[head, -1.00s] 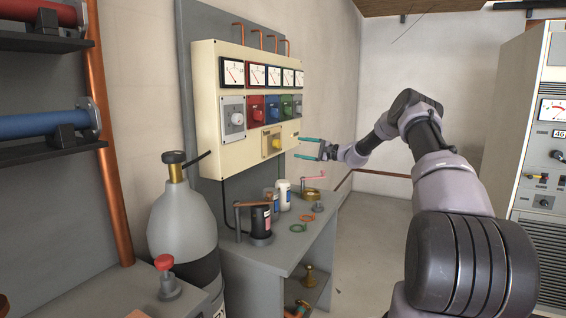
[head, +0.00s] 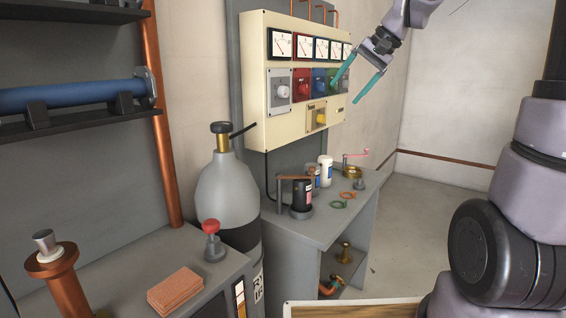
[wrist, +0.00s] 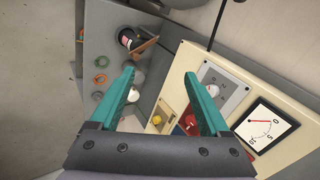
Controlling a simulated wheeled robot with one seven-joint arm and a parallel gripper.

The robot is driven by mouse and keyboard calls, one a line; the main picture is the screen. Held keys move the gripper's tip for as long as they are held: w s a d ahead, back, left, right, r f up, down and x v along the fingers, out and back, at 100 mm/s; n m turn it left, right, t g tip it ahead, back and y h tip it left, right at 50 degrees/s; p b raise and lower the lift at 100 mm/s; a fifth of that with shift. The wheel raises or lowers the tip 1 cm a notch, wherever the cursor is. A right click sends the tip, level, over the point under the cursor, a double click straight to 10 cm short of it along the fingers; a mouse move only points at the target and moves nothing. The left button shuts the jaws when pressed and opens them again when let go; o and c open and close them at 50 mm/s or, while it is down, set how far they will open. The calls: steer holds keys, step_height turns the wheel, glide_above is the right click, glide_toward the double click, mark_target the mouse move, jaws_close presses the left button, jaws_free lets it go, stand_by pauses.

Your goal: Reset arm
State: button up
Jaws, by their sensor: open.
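My gripper (head: 357,84) is in the upper right of the head view, with its two teal fingers spread apart and nothing between them. It is in front of the right part of a cream control panel (head: 256,95) on the wall, and one finger overlaps the panel in the picture. I cannot tell whether it touches. In the wrist view my gripper (wrist: 166,92) points down past the panel (wrist: 183,65) toward the grey bench, with a yellow knob (wrist: 157,119) and a grey switch plate (wrist: 222,88) near the fingers.
A grey bench (head: 310,226) below the panel holds a black crank device (head: 302,196), white bottles (head: 325,170) and small rings. A grey gas cylinder (head: 228,190) stands left of it. A brick-coloured block (head: 175,290) lies on the nearer cabinet. Floor (head: 425,215) right of the bench is clear.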

steer(key=s+d+f+t+h, duration=0.1)
steer(key=s+d+h, duration=0.1)
steer(key=s, duration=0.8)
steer(key=s+d+t+h, duration=0.1)
steer(key=s+d, duration=0.4)
steer(key=s, duration=0.6)
steer(key=shift+s+d+f+t+h, duration=0.25)
steer(key=shift+f+t+h, duration=0.15)
steer(key=shift+h, duration=0.1)
steer(key=shift+w, duration=0.1)
